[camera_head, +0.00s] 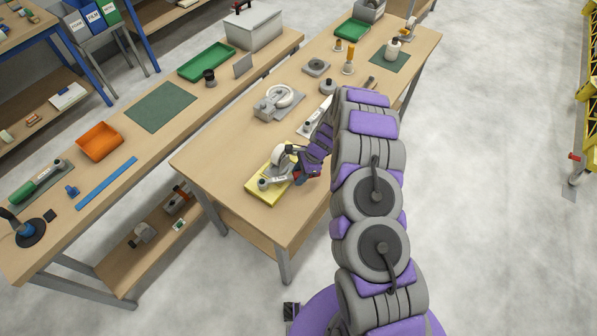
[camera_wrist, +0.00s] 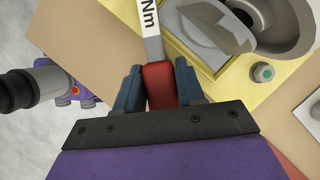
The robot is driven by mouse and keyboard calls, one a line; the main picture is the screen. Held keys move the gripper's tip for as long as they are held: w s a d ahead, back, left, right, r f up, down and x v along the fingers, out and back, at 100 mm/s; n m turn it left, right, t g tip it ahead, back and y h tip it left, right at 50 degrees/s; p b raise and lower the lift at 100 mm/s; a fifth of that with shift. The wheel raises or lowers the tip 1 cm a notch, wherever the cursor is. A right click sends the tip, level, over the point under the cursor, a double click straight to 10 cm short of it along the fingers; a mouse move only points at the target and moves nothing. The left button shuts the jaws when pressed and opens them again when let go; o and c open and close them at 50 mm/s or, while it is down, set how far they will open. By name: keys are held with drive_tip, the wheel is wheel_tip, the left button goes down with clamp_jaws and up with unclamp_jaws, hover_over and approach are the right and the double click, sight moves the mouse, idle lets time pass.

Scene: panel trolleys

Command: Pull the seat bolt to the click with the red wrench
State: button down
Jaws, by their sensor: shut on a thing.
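The red wrench has a red handle (camera_wrist: 160,86) and a pale shaft (camera_wrist: 151,22) marked "Nm". My gripper (camera_wrist: 159,82) is shut on the handle, with one blue-grey finger on each side. The shaft runs out of the top of the wrist view, so its working end is hidden there. In the head view my gripper (camera_head: 298,174) is at the right side of a yellow base (camera_head: 258,196) on the middle bench. A grey bar-like piece (camera_head: 273,182) reaches from it over the base. I cannot make out the seat bolt or whether the wrench sits on it.
A grey fixture (camera_wrist: 284,25) and a green-topped button (camera_wrist: 263,72) stand close to the wrench. On the same bench (camera_head: 215,163) are a grey device with a white ring (camera_head: 279,98) and several small parts farther back.

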drive_tip(key=shift+s+d+r+m+t, duration=0.15)
drive_tip(key=shift+s+m+t, duration=0.15)
drive_tip(key=shift+s+m, duration=0.5)
drive_tip(key=shift+r+p, duration=0.95)
drive_tip(key=c, duration=1.2)
unclamp_jaws()
drive_tip(key=shift+f, duration=0.1)
drive_tip(key=shift+c, duration=0.2)
clamp_jaws()
wheel_tip(320, 180, up, 5)
drive_tip(key=p, duration=0.3)
